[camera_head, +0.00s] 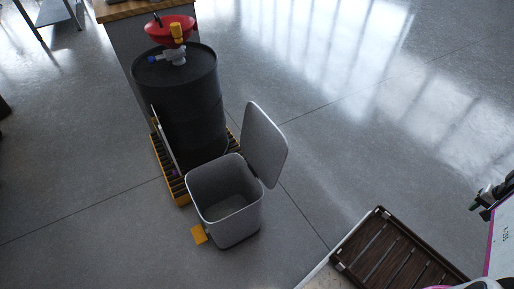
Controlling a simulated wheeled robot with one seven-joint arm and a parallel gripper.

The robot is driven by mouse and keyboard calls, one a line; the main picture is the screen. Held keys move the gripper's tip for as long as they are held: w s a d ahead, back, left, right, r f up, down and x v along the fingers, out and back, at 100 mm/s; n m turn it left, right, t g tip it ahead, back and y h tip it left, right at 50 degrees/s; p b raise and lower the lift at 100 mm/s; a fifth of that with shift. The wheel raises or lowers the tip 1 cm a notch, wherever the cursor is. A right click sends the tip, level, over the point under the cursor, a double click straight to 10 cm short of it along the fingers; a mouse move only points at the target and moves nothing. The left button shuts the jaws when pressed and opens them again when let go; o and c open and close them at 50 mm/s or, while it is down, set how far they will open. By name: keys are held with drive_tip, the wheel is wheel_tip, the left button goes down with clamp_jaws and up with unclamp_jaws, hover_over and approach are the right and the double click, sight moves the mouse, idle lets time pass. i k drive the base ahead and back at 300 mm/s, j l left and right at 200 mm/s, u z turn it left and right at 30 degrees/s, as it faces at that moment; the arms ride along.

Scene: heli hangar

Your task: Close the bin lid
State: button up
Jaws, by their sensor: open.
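A grey bin (226,201) stands on the floor near the middle of the view, and its inside looks empty. Its lid (264,145) is raised, standing up and tilted at the bin's back right edge. An orange pedal (199,234) sticks out at the bin's lower left. My gripper (476,200) is at the right edge, partly cut off by the frame. It is open, well to the right of the bin and lid, and touches neither.
A black drum (188,100) with a red funnel (170,29) stands on a yellow-edged pallet (183,199) right behind the bin. A wooden-topped cabinet (125,60) is behind it. A dark slatted wooden platform (390,252) lies at lower right. The floor right of the lid is clear.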

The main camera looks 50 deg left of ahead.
sight(263, 146)
drive_tip(key=i+u, duration=0.15)
drive_tip(key=u, duration=0.3)
drive_tip(key=i+l+u, duration=0.15)
drive_tip(key=u, duration=0.3)
drive_tip(key=i+l+u, duration=0.15)
drive_tip(key=u, duration=0.3)
drive_tip(key=i+l+u, duration=0.1)
drive_tip(key=u, duration=0.35)
drive_tip(key=l+u, duration=0.3)
drive_tip(key=u, duration=0.15)
drive_tip(key=i+l+u, duration=0.1)
drive_tip(key=l+u, duration=0.15)
drive_tip(key=u, duration=0.2)
drive_tip(key=l+u, duration=0.25)
drive_tip(key=u, duration=0.2)
drive_tip(key=l+u, duration=0.2)
drive_tip(key=u, duration=0.25)
drive_tip(key=i+l+u, duration=0.4)
drive_tip(key=l, duration=0.2)
drive_tip(key=l+u, duration=0.15)
drive_tip(key=l, duration=0.15)
